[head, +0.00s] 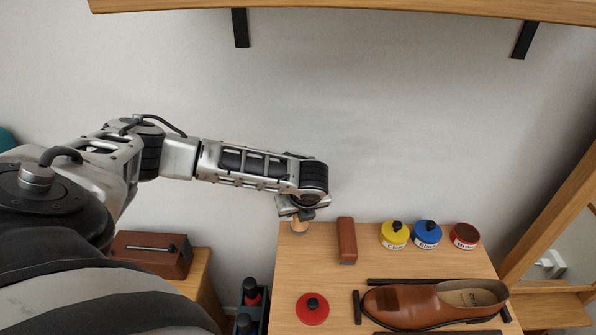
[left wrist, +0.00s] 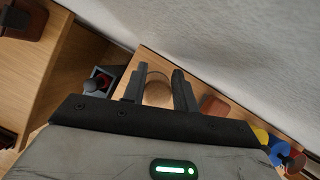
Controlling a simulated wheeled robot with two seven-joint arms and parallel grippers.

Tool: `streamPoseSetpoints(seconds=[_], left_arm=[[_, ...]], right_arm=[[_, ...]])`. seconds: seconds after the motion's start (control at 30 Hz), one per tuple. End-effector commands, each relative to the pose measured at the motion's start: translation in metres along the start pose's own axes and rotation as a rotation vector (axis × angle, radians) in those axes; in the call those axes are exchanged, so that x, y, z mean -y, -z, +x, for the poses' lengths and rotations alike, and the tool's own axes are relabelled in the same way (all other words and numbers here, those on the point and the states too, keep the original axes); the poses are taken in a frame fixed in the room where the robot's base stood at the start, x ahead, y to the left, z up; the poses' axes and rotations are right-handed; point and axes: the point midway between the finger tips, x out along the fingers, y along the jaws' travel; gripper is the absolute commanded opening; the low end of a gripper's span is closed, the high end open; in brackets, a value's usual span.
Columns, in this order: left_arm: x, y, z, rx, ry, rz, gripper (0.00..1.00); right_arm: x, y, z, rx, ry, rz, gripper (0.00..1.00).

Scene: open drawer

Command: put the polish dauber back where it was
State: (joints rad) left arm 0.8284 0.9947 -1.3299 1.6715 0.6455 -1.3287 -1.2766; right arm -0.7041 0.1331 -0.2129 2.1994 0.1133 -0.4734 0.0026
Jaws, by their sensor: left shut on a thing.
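My left gripper (head: 305,213) is shut on a small tan wooden piece, which looks like the polish dauber (head: 299,227), at the back left corner of the wooden table (head: 345,285). In the left wrist view the dauber (left wrist: 157,88) shows as a round brown shape between the two fingers (left wrist: 157,95). The gripper hides its top, and I cannot tell whether its underside touches the table. My right gripper is in neither view.
A brown brush block (head: 347,240) stands just right of the gripper. A shelf (head: 350,8) hangs above.

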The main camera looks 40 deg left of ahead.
Motion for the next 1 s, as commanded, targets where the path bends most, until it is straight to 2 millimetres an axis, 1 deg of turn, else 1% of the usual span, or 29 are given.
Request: streamPoseSetpoints(seconds=[0.03, 0.13, 0.47, 0.5, 0.57, 0.6, 0.87, 0.97, 1.0], left_arm=[[-0.001, 0.007, 0.01, -0.002, -0.003, 0.004, 0.1], [-0.001, 0.012, 0.02, -0.001, -0.002, 0.004, 0.1], [-0.001, 0.013, 0.022, -0.002, -0.002, 0.003, 0.1], [-0.001, 0.014, 0.023, -0.002, -0.002, 0.003, 0.31], [-0.001, 0.014, 0.023, -0.002, -0.002, 0.003, 0.48], [-0.001, 0.014, 0.023, -0.002, -0.002, 0.003, 0.51], [-0.001, 0.013, 0.022, -0.001, -0.001, 0.002, 0.51], [-0.001, 0.012, 0.015, -0.001, -0.001, 0.002, 0.51], [-0.001, 0.011, 0.01, -0.001, 0.0, 0.002, 0.51]], right_arm=[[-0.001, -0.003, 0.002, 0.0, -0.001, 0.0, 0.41], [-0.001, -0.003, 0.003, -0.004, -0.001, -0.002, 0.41], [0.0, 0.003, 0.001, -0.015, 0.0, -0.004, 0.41], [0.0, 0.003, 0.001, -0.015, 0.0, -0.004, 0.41], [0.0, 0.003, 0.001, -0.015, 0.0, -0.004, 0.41], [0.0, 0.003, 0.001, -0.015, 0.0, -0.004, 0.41], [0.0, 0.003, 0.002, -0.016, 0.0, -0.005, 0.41], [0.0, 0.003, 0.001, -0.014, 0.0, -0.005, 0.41], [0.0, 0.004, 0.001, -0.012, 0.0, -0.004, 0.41]])
